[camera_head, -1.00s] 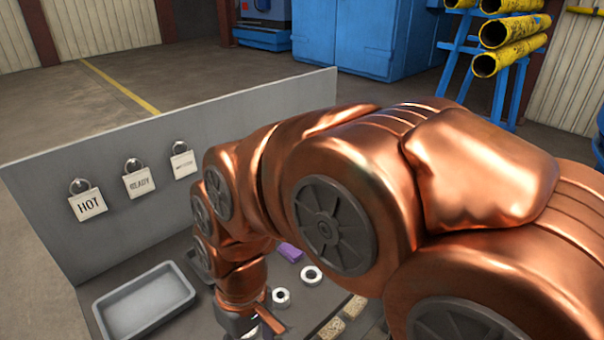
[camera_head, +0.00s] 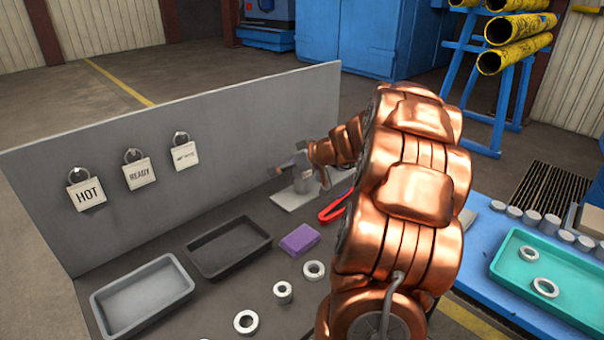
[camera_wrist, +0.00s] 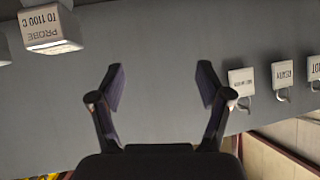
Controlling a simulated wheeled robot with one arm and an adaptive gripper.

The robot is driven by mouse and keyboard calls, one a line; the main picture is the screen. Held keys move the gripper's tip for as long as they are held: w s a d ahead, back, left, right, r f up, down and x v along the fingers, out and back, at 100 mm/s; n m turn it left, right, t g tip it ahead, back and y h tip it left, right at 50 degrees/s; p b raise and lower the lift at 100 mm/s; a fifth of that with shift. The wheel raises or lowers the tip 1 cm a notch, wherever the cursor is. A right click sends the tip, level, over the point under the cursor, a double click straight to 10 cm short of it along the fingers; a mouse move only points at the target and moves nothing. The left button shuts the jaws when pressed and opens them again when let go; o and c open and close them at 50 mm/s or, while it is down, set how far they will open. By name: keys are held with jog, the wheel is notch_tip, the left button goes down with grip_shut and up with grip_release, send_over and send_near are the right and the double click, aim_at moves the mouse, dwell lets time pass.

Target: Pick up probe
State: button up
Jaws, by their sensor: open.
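My gripper (camera_head: 290,172) is at the back of the grey table, close to the upright grey panel. In the wrist view my gripper (camera_wrist: 160,82) is open, with nothing between its fingers and the plain grey panel (camera_wrist: 165,35) beyond them. A pale block labelled "PROBE TO 1100 C" (camera_wrist: 50,28) shows upside down at the upper left of the wrist view, apart from the fingers. The probe itself cannot be made out in either view; my arm hides part of the table in the head view.
A flat pale plate (camera_head: 290,200) lies below my gripper, with red-handled tool (camera_head: 334,208) beside it. A purple block (camera_head: 299,239), several metal rings (camera_head: 314,270), a dark tray (camera_head: 229,248) and a grey tray (camera_head: 183,282) occupy the table. Tags (camera_head: 86,194) hang on the panel.

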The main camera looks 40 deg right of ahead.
aim_at(302, 176)
jog(key=s+d+f+m+t+h, duration=0.1)
jog(key=s+d+h, duration=0.15)
jog(key=d, duration=0.85)
jog(key=x, duration=0.2)
jog(key=p+x, duration=0.1)
jog(key=x, duration=0.1)
jog(key=f+p+x, duration=0.1)
jog(key=x, duration=0.1)
jog(key=shift+a+f, duration=0.1)
jog(key=shift+a, duration=0.15)
jog(key=shift+w+f+p, duration=0.3)
jog(key=shift+w+f, duration=0.1)
jog(key=shift+w, duration=0.15)
jog(key=shift+c, duration=0.3)
jog(key=c, duration=1.3)
jog(key=shift+r, duration=0.1)
